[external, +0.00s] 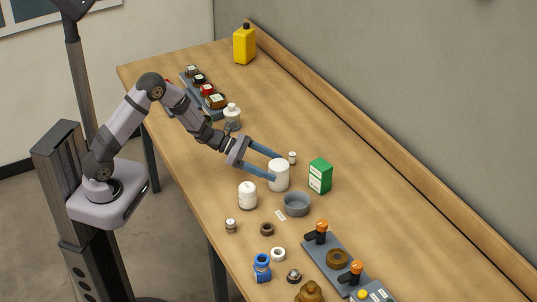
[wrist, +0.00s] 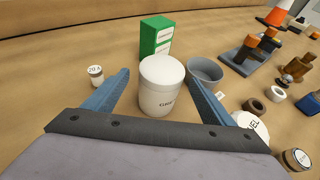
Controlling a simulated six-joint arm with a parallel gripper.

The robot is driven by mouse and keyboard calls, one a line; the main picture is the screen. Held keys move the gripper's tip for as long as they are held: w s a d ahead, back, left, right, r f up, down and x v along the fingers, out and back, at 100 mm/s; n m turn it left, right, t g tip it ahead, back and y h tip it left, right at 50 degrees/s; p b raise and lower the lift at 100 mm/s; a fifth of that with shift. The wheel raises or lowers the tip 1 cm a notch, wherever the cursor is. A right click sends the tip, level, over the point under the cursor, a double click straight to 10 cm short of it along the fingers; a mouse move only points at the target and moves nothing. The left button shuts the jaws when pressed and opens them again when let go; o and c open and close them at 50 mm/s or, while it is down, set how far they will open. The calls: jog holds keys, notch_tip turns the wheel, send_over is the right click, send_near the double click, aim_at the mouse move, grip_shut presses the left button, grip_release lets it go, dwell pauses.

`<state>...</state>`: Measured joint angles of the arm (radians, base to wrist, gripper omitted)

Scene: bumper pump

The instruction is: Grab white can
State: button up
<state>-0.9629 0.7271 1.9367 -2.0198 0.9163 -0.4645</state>
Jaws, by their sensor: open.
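A white can (external: 278,175) with a lid stands upright on the wooden table (external: 330,250). In the wrist view the white can (wrist: 161,90) shows dark, partly hidden lettering low on its side. My gripper (external: 276,166) is open, and its two blue fingers lie on either side of this can. In the wrist view the can stands between the fingers, with a gap visible on the left; contact on the right is unclear. A second white container (external: 247,195) stands to the left; the right finger partly hides it in the wrist view (wrist: 252,127).
A green box (external: 320,175) and a grey bowl (external: 296,204) stand close to the can. A small labelled jar (external: 292,158) is just beyond the fingers. A clear bottle (external: 232,117) stands near my forearm. The table's back right is clear.

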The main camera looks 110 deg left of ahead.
aim_at(279, 168)
jog(key=shift+p+x, duration=0.5)
jog(key=shift+x, duration=1.25)
jog(key=shift+d+r, duration=0.1)
jog(key=c, duration=1.5)
jog(key=shift+o, duration=0.2)
jog(key=shift+r, duration=0.2)
notch_tip(279, 168, up, 10)
jog(key=shift+f+b, duration=0.1)
jog(key=shift+b, duration=0.8)
